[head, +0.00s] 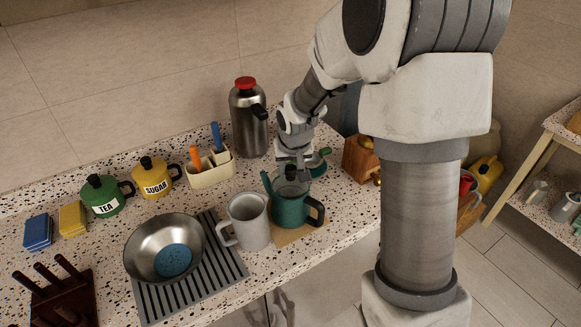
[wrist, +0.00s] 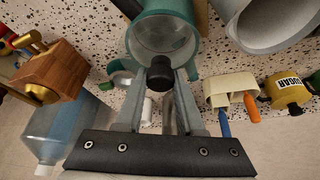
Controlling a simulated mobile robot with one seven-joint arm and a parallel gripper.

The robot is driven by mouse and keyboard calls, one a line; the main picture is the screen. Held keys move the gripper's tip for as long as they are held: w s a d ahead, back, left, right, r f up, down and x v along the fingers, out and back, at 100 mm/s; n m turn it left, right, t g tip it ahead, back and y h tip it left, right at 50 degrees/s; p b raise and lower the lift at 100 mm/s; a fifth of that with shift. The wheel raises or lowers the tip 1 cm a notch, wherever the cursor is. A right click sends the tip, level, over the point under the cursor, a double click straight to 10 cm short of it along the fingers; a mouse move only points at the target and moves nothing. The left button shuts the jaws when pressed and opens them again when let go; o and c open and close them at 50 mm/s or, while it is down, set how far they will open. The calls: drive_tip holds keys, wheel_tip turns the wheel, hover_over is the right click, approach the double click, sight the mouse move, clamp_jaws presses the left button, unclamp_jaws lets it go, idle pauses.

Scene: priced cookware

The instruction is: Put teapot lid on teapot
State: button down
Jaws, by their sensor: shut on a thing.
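The teal teapot (head: 290,213) stands upright on a tan board near the counter's front edge, spout left and handle right. In the wrist view, the teapot (wrist: 183,22) fills the top middle. The teapot lid (head: 291,184) looks grey with a black knob and is at the teapot's mouth; I cannot tell whether it rests there or hovers just above. My gripper (head: 291,166) reaches in from behind, above the teapot. In the wrist view, my gripper (wrist: 161,75) is shut on the lid's black knob (wrist: 160,68). The lid's rim is partly hidden.
A grey mug (head: 250,222) stands close left of the teapot. A teal-rimmed dish (head: 318,163) lies just behind it. A steel flask (head: 248,118), a cream utensil holder (head: 211,168) and a wooden box (head: 360,158) stand around.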

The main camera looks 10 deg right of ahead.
drive_tip(key=shift+f+b, duration=0.5)
drive_tip(key=shift+f, duration=0.2)
drive_tip(key=shift+f+b, duration=0.45)
drive_tip(key=shift+b, duration=0.25)
idle(0.8)
drive_tip(key=shift+r, duration=0.1)
unclamp_jaws()
idle(0.4)
idle(0.4)
drive_tip(key=v, duration=1.7)
drive_tip(key=shift+r, duration=0.25)
